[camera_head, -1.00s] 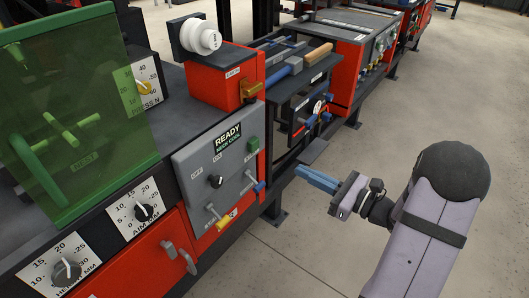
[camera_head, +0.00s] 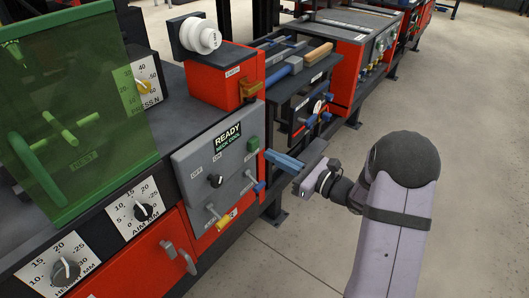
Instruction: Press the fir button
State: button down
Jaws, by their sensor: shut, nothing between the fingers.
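The fir-green button (camera_head: 253,143) sits near the upper right edge of the grey control panel (camera_head: 195,157), below and right of the small READY display (camera_head: 228,139). My gripper (camera_head: 268,154) is shut and empty. Its blue fingers point left toward the panel's right edge. In the picture the fingertips are just right of and slightly below the green button. Some gap seems to show between them, but depth is hard to judge from this one view.
The panel also carries a black ON/OFF knob (camera_head: 215,181), a lever with a yellow handle (camera_head: 223,222) and a blue-tipped lever (camera_head: 259,186) below the button. A green see-through guard (camera_head: 75,120) stands at left. Open floor (camera_head: 465,150) lies at right.

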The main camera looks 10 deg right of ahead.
aim_at(255, 147)
jog(key=shift+x, duration=1.85)
